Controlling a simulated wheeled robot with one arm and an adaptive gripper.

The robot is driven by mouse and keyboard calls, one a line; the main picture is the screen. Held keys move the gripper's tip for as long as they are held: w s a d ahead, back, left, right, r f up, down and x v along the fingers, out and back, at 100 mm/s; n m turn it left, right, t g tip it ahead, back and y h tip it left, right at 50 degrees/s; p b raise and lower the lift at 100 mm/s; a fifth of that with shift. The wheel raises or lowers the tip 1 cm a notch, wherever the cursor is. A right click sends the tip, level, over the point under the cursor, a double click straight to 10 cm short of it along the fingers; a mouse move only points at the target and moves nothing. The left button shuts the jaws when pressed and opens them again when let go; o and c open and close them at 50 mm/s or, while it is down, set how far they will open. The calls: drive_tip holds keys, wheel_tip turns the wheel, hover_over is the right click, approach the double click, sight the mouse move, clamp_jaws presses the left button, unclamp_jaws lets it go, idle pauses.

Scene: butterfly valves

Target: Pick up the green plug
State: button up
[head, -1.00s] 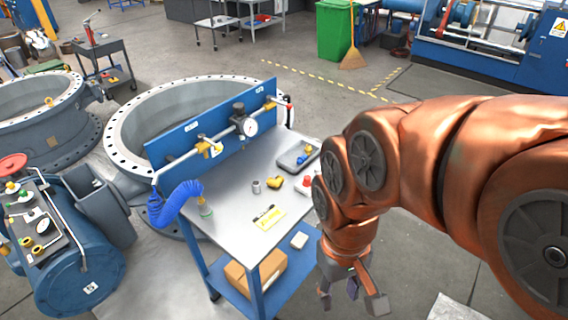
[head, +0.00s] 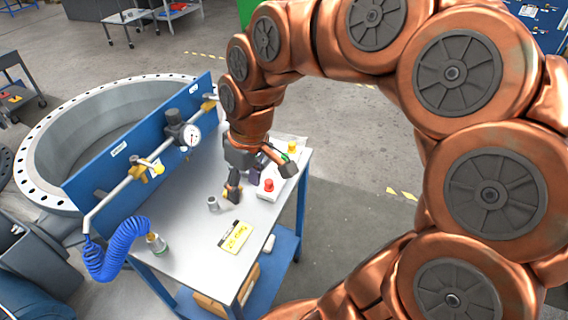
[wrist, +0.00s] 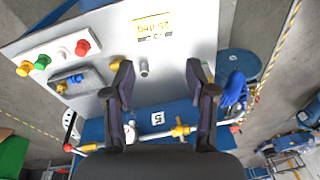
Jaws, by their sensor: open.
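The green plug (wrist: 42,62) stands on a white strip-shaped holder (wrist: 57,55), between a yellow plug (wrist: 24,68) and a red plug (wrist: 83,46). It lies left of my gripper (wrist: 160,80) in the wrist view. In the head view only a bit of the green plug (head: 291,147) shows behind my gripper (head: 262,181). The red plug (head: 268,186) and yellow plug (head: 292,147) show there too. My gripper is open and empty over the workbench, with its fingers spread.
A grey cylindrical fitting (head: 212,203) and a yellow fitting (head: 230,195) stand near the fingers. A grey tray (wrist: 75,85) with small parts lies beside the plug holder. A blue panel (head: 137,155) with pipe and gauge rises along the bench (head: 190,245). A yellow label lies in front (head: 235,236).

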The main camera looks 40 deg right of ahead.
drive_tip(key=w+d+f+t+b, duration=0.1)
drive_tip(key=w+d+f+b, duration=0.1)
drive_tip(key=w+d, duration=0.45)
drive_tip(key=t+b, duration=0.2)
hover_over(285, 155)
drive_tip(key=s+d, duration=0.2)
drive_tip(key=s, duration=0.1)
wheel_tip(285, 155, down, 11)
drive_tip(key=shift+w+a+f+m, duration=0.15)
drive_tip(key=shift+w+f, duration=0.2)
drive_tip(key=shift+f, duration=0.15)
drive_tip(key=shift+w+a+f+m, duration=0.15)
drive_tip(key=shift+w+f, duration=0.15)
drive_tip(key=shift+f, duration=0.15)
drive_tip(key=p+x, duration=0.1)
drive_tip(key=x, duration=0.1)
drive_tip(key=p+x, duration=0.1)
drive_tip(key=x, duration=0.1)
drive_tip(key=shift+a+r+p, duration=0.1)
drive_tip(key=shift+a+p, duration=0.3)
drive_tip(key=shift+w+f+t, duration=0.25)
drive_tip(key=shift+f+t, duration=0.05)
drive_tip(key=shift+f, duration=0.2)
drive_tip(key=shift+c, duration=0.4)
drive_tip(key=c, duration=0.8)
